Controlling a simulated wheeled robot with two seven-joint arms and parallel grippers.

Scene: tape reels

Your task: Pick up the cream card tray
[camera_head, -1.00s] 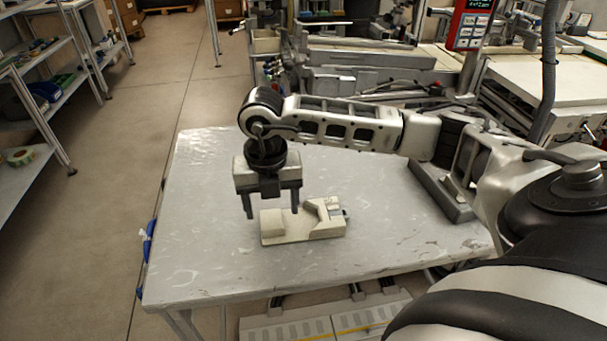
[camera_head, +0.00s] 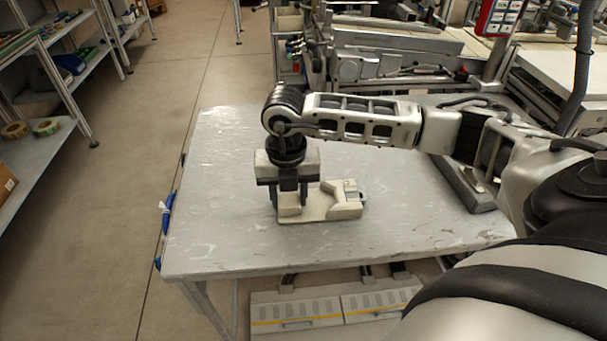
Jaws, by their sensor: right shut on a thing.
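The cream card tray (camera_head: 322,208) lies on the grey table (camera_head: 215,235), with a raised block at its left end and a shaped raised part with a small grey piece at its right. My right gripper (camera_head: 290,205) points down over the left end of the tray. Its fingers are shut on the raised left block, one on each side. The tray appears to rest flat on the tabletop. The gripper body hides the back of the left block. My left gripper is not in view.
A grey metal piece (camera_head: 465,184) lies at the table's right side, under my right arm. Shelves (camera_head: 45,150) stand at the left across a floor gap. Machinery (camera_head: 400,60) stands behind the table. The left and front of the tabletop are clear.

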